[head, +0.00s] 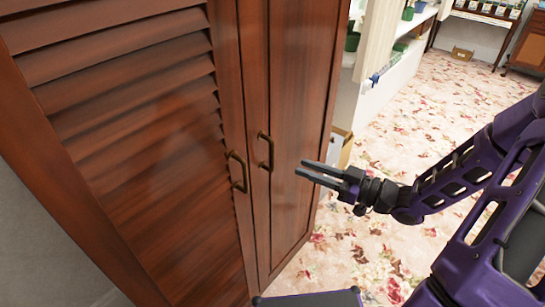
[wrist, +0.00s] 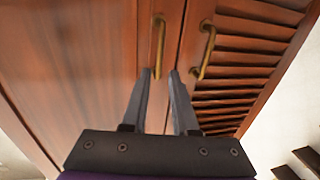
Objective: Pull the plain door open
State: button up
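The plain door (head: 297,120) is a smooth reddish-brown wooden cabinet door, on the right of the pair in the head view, and looks closed. Its bronze bar handle (head: 266,151) is upright near its left edge. My gripper (head: 301,169) is in front of this door, to the right of the handle in the head view, with nothing between its fingers. In the wrist view the plain door (wrist: 80,60) is on the left, and its handle (wrist: 158,45) appears just beyond the gap between my open fingertips (wrist: 159,73). The fingers do not appear to touch it.
The louvered door (head: 130,110) is beside the plain door and has its own bronze handle (head: 238,171) close by. Floral carpet (head: 430,110) lies open to the right. White shelves (head: 385,95) and a cardboard box (head: 340,145) stand beyond the cabinet.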

aim_at(273, 156)
jog(key=b+x, duration=0.1)
jog(key=x, duration=0.9)
jog(key=shift+c, duration=0.2)
grip_shut()
dwell(1.0)
